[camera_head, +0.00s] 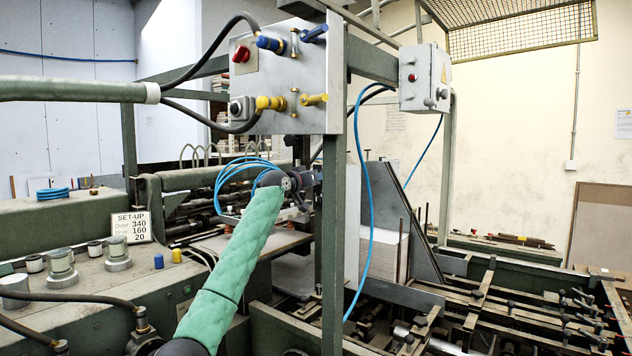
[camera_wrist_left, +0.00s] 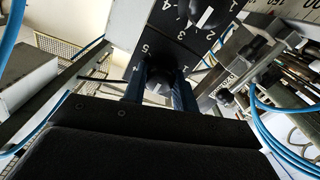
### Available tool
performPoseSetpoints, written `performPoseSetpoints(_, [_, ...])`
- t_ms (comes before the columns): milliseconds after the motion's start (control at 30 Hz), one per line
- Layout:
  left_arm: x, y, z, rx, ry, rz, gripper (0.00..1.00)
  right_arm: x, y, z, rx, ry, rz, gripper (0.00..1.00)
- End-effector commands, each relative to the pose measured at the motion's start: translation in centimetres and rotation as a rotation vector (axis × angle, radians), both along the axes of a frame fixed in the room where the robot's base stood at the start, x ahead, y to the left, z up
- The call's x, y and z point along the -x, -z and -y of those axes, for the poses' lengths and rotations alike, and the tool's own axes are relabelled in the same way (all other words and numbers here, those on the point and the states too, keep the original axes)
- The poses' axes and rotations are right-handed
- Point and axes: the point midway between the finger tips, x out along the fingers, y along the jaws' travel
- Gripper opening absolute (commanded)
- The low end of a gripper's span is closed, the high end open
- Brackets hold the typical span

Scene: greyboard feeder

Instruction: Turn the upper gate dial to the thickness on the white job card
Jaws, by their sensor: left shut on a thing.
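The white job card (camera_head: 131,226) stands at the left in the head view. It reads SET-UP, with 340, 160 and a last small line that looks like 20 or 2.0. My left gripper (camera_wrist_left: 160,78) is shut on a black dial (camera_wrist_left: 160,70), one blue finger on each side of it. This dial sits on a dark plate (camera_wrist_left: 178,38) with white numbers. Another black dial (camera_wrist_left: 205,14) with a white pointer is on the same plate. I cannot tell which of the two is the upper one. The held dial's pointer is hidden. My right gripper is out of view.
A grey control box (camera_head: 288,75) with blue and yellow knobs hangs above my left arm. A green post (camera_head: 333,250) stands just right of my left wrist. Blue hoses (camera_head: 240,172) loop beside it. Other black knobs (camera_wrist_left: 225,97) are close to the held dial.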

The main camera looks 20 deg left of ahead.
Motion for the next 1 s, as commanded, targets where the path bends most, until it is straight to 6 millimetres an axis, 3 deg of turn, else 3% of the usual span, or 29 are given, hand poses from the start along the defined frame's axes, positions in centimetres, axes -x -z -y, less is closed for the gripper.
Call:
performPoseSetpoints(467, [-0.07, 0.47, 0.09, -0.015, 0.001, -0.002, 0.05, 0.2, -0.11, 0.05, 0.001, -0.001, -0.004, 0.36])
performPoseSetpoints(500, [-0.07, 0.47, 0.09, -0.015, 0.001, -0.002, 0.34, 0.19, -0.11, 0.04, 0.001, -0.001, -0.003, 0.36])
performPoseSetpoints(600, [-0.06, 0.36, 0.07, -0.014, 0.0, 0.0, 0.5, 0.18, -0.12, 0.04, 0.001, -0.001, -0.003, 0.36])
performPoseSetpoints(1000, [0.47, 0.22, -0.23, -0.013, 0.0, 0.002, 0.5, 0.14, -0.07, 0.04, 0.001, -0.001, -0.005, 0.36])
